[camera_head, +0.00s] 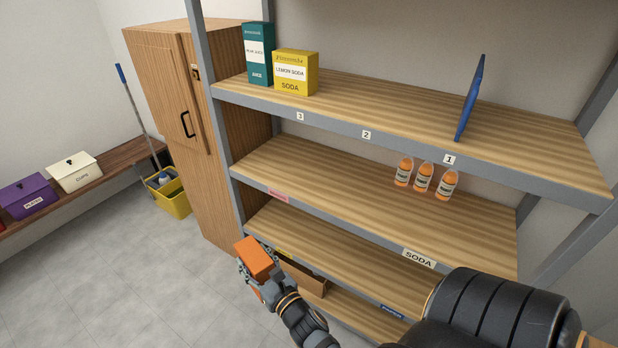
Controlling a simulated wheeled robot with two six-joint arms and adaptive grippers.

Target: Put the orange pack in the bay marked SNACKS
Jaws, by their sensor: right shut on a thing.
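The orange pack (257,257) is a small orange box held in front of the lower left part of the shelf rack. My right gripper (259,268) is shut on it. The arm comes in from the lower right, and its dark links cover the lower right of the rack. The pack appears tilted; I cannot tell its exact distance from the shelf edges. I cannot read the word SNACKS on any label. A pink label (278,196) is on the second shelf's edge, too small to read. A SODA label (419,258) is on the same edge, further right. My left gripper is not in view.
The top shelf (375,105) holds a teal box (258,54), a yellow soda box (296,73) and a blue upright panel (470,98). Orange bottles (423,177) stand on the second shelf, whose left part is clear. A brown open box (305,280) sits low. A wooden cabinet (160,100) stands left.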

